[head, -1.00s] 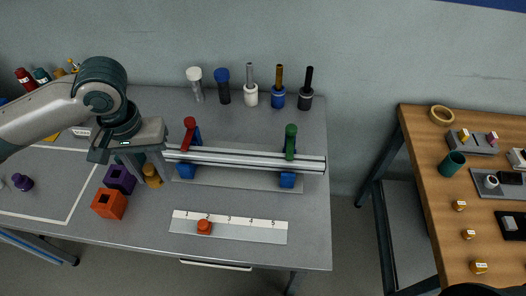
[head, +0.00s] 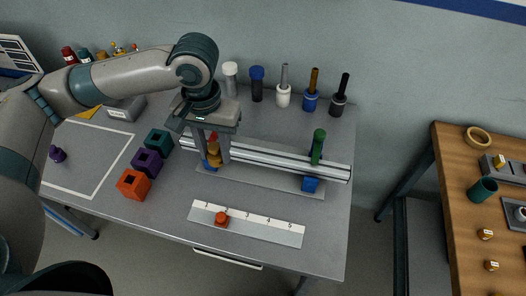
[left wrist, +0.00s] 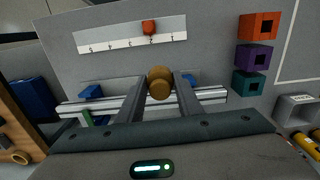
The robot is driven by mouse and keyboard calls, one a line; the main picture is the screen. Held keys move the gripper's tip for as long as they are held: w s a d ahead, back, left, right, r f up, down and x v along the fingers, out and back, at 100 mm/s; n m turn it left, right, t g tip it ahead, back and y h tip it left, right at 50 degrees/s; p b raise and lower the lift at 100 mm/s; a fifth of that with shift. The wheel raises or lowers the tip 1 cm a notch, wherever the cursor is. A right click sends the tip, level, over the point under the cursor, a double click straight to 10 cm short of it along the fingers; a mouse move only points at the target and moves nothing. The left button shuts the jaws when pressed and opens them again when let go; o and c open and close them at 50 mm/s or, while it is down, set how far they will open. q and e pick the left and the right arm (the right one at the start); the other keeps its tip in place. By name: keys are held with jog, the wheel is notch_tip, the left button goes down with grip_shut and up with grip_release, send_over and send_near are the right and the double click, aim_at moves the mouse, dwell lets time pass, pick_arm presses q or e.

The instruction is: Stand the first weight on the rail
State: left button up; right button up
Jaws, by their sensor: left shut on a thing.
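The brass-yellow weight (head: 213,158) is between the fingers of my left gripper (head: 213,163), which is shut on it. The weight also shows in the left wrist view (left wrist: 159,83), between the two fingers (left wrist: 160,90). The silver rail (head: 275,160) runs left to right on the table. The gripper is at the rail's left end, near the red-topped clamp (head: 213,136), which is partly hidden behind the fingers. I cannot tell whether the weight touches the rail. A green-topped clamp (head: 318,147) stands near the rail's right end. My right gripper is not in view.
Orange (head: 133,184), purple (head: 147,161) and teal (head: 158,141) hollow blocks stand left of the rail. A numbered strip (head: 270,228) with an orange piece (head: 221,219) lies in front. Several upright tools stand behind. A wooden table (head: 460,200) is at the right.

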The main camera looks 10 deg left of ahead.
pick_arm(q)
jog(key=w+d+m, duration=0.2)
jog(key=d+m, duration=0.2)
jog(key=m, duration=0.6)
jog(key=w+d+r+m, duration=0.1)
jog(key=d+m, duration=0.4)
jog(key=m, duration=0.6)
jog(key=w+d+r+m, duration=0.1)
jog(key=d+m, duration=0.4)
jog(key=m, duration=0.5)
jog(key=shift+w+r+m, duration=0.2)
jog(key=shift+w+m, duration=0.2)
jog(key=shift+w, duration=0.45)
jog(key=shift+p, duration=0.3)
jog(key=w+a+f+p, duration=0.1)
jog(key=w+a+f, duration=0.1)
jog(key=a, duration=0.1)
jog(key=w+a+f+p, duration=0.1)
jog(key=a+f, duration=0.1)
jog(key=a, duration=0.1)
jog(key=w+a+f+p, duration=0.1)
jog(key=w+a+f, duration=0.1)
jog(key=a+f, duration=0.1)
jog(key=shift+w+a, duration=0.35)
jog(key=shift+a, duration=0.15)
